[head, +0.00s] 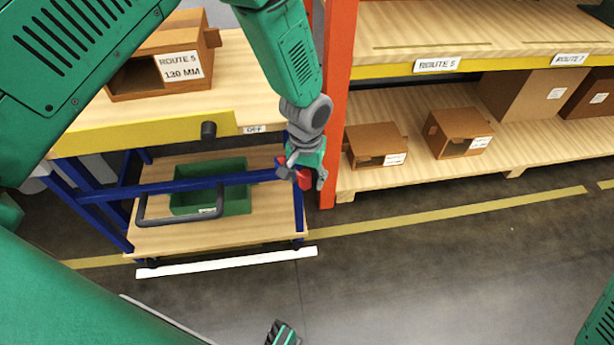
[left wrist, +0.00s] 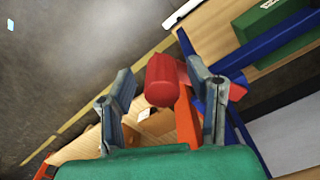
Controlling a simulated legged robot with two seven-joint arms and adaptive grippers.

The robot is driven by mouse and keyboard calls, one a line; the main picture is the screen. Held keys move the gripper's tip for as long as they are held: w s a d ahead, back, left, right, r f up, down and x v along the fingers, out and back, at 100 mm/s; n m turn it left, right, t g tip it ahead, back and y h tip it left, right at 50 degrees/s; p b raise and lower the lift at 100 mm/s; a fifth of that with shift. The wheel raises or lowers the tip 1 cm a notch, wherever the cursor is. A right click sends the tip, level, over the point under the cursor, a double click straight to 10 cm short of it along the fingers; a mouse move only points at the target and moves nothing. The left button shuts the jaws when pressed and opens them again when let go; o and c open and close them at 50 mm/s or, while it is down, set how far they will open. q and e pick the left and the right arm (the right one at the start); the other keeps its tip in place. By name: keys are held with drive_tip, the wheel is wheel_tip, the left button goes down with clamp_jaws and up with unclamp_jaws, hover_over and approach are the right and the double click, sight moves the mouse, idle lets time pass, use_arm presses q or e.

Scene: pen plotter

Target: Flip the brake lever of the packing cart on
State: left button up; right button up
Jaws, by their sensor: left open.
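The packing cart has a blue frame, a wooden top and a yellow front edge (head: 170,135). Its red brake lever (head: 304,180) is at the cart's right front corner. My left gripper (head: 306,178) is open at the lever. In the left wrist view, the lever's rounded red grip (left wrist: 163,82) shows between the two spread grey fingers (left wrist: 163,95). I cannot tell whether either finger touches it. A small label (head: 254,129) reading OFF sits on the cart's edge above. A small dark and green part shows at the bottom edge; I cannot tell if it is my right gripper.
An orange upright (head: 340,90) stands close right of my left gripper, with shelves of brown boxes (head: 377,147) beyond. The cart carries a brown box (head: 160,70), a green bin (head: 235,185) and a dark handle (head: 142,210). The floor in front is clear.

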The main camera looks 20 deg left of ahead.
use_arm(q)
wheel_tip(320, 180, up, 12)
drive_tip(key=shift+f, duration=0.1)
drive_tip(key=shift+w, duration=0.1)
idle(0.5)
drive_tip(key=s+a+f, duration=0.4)
drive_tip(key=s+f, duration=0.9)
drive_tip(key=s+a+f, duration=0.2)
drive_tip(key=s, duration=0.5)
drive_tip(key=s+a+f+m, duration=0.1)
drive_tip(key=s+a, duration=0.2)
drive_tip(key=s, duration=0.5)
drive_tip(key=shift+a+f+t, duration=0.2)
drive_tip(key=shift+f+t, duration=0.1)
drive_tip(key=shift+f, duration=0.1)
